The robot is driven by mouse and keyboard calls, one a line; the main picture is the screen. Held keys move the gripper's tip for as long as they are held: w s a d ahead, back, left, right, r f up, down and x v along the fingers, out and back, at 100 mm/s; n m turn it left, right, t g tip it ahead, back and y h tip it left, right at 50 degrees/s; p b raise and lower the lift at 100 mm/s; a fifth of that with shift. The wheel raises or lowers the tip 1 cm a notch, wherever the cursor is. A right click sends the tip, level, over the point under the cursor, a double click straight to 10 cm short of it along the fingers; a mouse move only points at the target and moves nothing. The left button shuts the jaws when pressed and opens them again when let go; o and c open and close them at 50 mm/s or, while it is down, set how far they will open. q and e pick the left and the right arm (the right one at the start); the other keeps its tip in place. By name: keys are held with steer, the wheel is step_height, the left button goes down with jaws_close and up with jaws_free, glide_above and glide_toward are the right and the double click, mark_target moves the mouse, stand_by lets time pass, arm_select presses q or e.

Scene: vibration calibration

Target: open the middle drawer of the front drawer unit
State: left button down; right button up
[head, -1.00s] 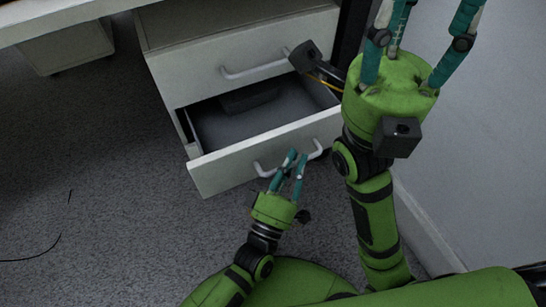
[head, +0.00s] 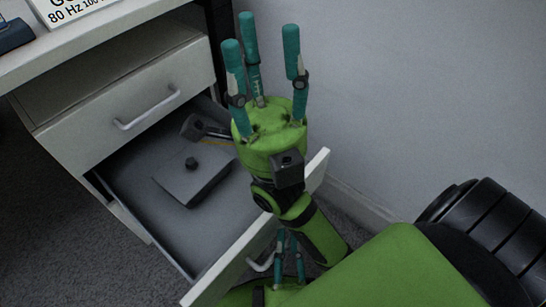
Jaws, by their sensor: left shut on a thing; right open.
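The front drawer unit (head: 30,112) stands under the desk at the left. Its upper drawer front (head: 90,130) is shut and has a white bar handle (head: 148,108). The drawer below it (head: 240,262) is pulled well out. Whether another drawer lies beneath it is hidden. My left gripper (head: 288,240), partly hidden, is shut at that drawer's handle (head: 262,264), in front of the drawer face. My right gripper (head: 262,50) is open and empty, with its fingers pointing up, above the right side of the open drawer.
A flat grey object with a black knob (head: 195,180) lies in the open drawer. The desk top (head: 110,35) carries a white sign (head: 75,8) and a dark device (head: 14,35). A plain wall (head: 420,90) closes off the right side.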

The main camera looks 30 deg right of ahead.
arm_select(q)
steer(key=shift+s+d, duration=0.1)
steer(key=shift+s, duration=0.1)
steer(key=c, duration=1.4)
jaws_free()
